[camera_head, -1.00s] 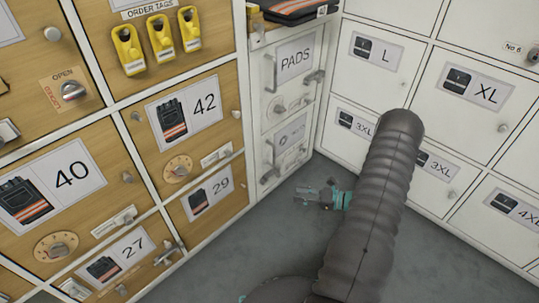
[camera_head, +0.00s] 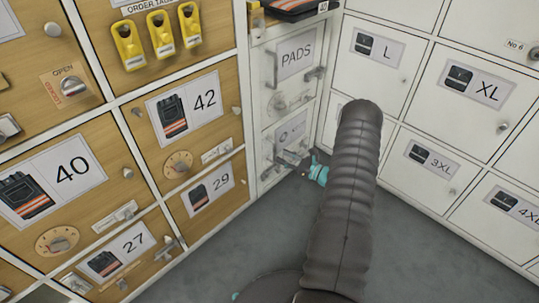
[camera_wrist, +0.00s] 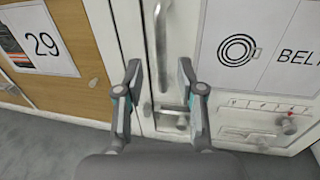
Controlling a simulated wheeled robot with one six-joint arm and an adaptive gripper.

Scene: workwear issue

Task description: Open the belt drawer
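The belt drawer (camera_head: 284,116) is the lower white front below the PADS front. In the wrist view its label (camera_wrist: 238,48) shows a coiled belt and the start of the word BELT. A vertical bar handle (camera_wrist: 161,45) stands at the drawer's left side. A small metal latch (camera_wrist: 172,110) sits below the handle. My gripper (camera_wrist: 158,80) is open and empty, with its fingers either side of the handle and latch in the picture; I cannot tell whether it touches them. In the head view my gripper (camera_head: 290,158) is at the drawer's lower part, partly behind my arm.
A marked slider strip (camera_wrist: 262,104) and a red-tipped knob (camera_wrist: 289,124) are on the drawer front, right of the latch. The wooden locker marked 29 (camera_head: 208,190) adjoins on the left, white lockers (camera_head: 438,160) on the right. The grey floor (camera_head: 225,255) is clear.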

